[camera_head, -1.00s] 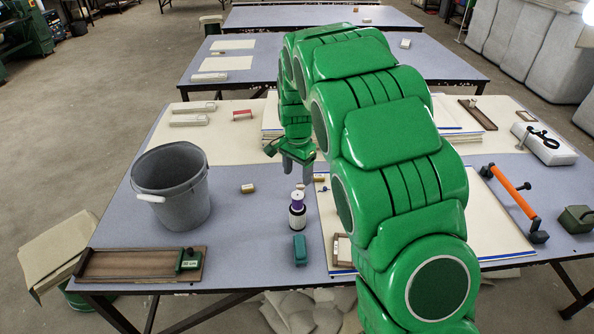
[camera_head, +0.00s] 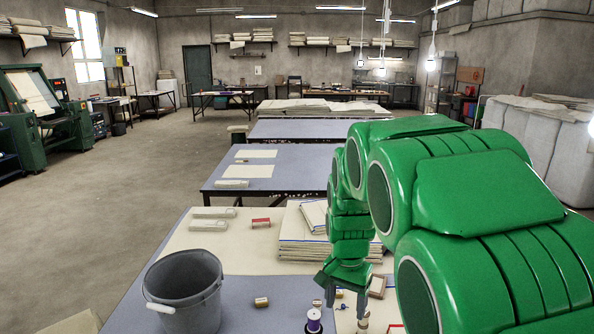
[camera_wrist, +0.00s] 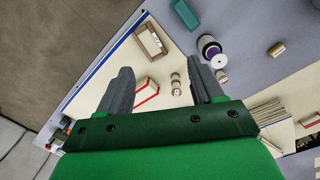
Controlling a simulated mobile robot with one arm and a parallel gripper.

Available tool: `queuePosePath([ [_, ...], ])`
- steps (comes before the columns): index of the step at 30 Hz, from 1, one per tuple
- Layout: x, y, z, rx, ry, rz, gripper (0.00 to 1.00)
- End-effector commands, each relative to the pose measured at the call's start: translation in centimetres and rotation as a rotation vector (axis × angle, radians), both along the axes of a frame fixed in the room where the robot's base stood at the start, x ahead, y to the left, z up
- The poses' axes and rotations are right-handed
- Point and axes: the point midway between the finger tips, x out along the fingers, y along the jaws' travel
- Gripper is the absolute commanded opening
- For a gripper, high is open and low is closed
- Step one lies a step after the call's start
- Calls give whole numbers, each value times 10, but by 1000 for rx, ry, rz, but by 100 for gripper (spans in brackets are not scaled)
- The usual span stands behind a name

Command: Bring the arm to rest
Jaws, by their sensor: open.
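My green arm fills the right side of the head view. My gripper (camera_head: 347,298) hangs pointing down over the near table (camera_head: 245,290), to the right of the purple-topped spool (camera_head: 314,321). In the wrist view the two dark fingers of my gripper (camera_wrist: 158,68) stand wide apart with nothing held between them. Below and beyond them lie a cream sheet, a red-edged piece (camera_wrist: 147,97) and small round pieces (camera_wrist: 176,84). The spool also shows in the wrist view (camera_wrist: 209,46), just beyond the right finger. The gap between fingertips and table cannot be judged.
A grey bucket (camera_head: 186,292) stands on the left of the near table. A folded cloth stack (camera_head: 300,248) lies behind my gripper. A small wooden cylinder (camera_head: 261,302) and a red piece (camera_head: 260,222) lie nearby. The wrist view shows a teal block (camera_wrist: 186,14) and a wooden frame (camera_wrist: 151,41).

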Motion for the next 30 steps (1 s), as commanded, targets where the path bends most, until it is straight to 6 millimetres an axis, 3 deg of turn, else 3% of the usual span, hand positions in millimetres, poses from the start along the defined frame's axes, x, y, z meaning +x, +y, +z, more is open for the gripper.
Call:
queuePosePath([
  [15, -119, -26, 37, 21, 39, 191, 66],
  [30, -237, -38, 46, 54, 81, 398, 66],
])
